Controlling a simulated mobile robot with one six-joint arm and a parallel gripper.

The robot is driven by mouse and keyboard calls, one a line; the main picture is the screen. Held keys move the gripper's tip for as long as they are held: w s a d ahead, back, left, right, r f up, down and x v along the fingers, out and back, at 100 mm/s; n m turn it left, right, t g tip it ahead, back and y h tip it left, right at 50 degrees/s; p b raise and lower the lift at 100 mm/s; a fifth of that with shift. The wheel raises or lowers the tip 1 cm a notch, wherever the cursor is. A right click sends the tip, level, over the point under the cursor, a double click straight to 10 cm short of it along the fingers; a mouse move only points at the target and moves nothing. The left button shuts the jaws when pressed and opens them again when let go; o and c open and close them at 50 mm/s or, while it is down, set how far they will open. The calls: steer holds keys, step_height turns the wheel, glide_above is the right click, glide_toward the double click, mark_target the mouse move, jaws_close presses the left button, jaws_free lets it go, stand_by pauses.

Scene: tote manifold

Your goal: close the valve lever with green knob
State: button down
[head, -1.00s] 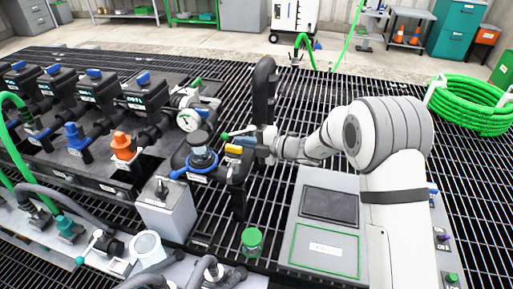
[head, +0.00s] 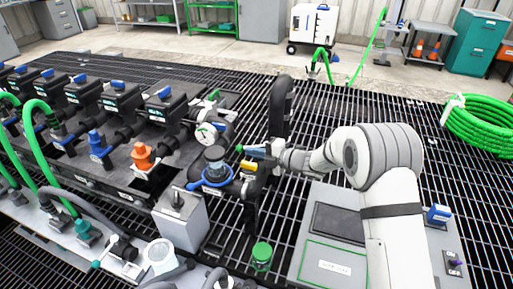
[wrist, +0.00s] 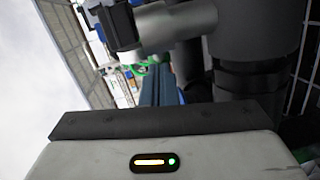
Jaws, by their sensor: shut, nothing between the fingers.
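The green knob (head: 239,148) shows in the head view as a small green tip beside the dark upright pipe, just right of the blue-ringed valve. Its lever is mostly hidden by my gripper, so its angle cannot be made out. My gripper (head: 256,152) is at the lever, its tips close to the right of the knob; I cannot tell whether they touch. In the wrist view my dark blue fingers (wrist: 158,85) are together with nothing between them. A grey metal cylinder and dark pipework fill the top of that view, close to the fingers.
A thick black pipe (head: 280,105) rises just behind my gripper. A yellow part (head: 248,166) and a valve with a blue ring (head: 214,174) are close by. A green-capped jar (head: 262,256) stands in front. A grey panel box (head: 330,262) lies below my arm.

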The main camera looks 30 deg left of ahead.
steer(key=shift+w+a, duration=0.1)
steer(key=shift+a, duration=0.3)
